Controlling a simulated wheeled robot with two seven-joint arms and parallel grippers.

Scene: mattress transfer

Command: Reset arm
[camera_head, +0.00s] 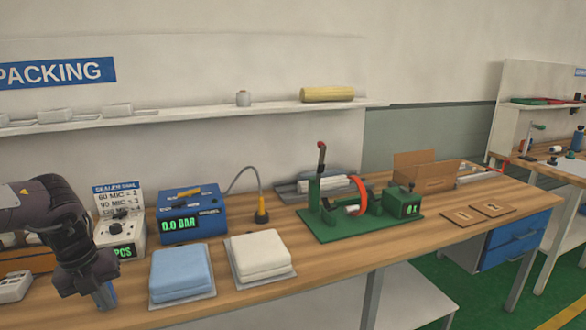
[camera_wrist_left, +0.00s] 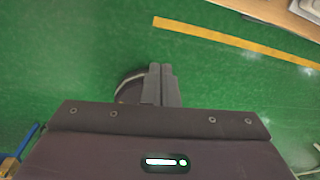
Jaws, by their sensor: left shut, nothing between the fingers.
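My left arm comes in from the left edge of the head view, and its left gripper (camera_head: 105,297) hangs over the front left part of the workbench (camera_head: 330,262). In the left wrist view the left gripper's fingers (camera_wrist_left: 161,72) are together with nothing between them, above the green floor. My right gripper is in neither view. A blue folded mattress (camera_head: 181,271) lies on a grey plate to the right of my left gripper. A white folded mattress (camera_head: 260,255) lies on another plate to its right.
Behind the mattresses stand a white box reading PCS (camera_head: 124,240) and a blue box reading 0.0 BAR (camera_head: 190,213). A green fixture (camera_head: 340,228) with a red-tipped lever stands mid-bench. Brown flat pieces (camera_head: 463,217) lie further right. Bare wood shows along the front edge.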

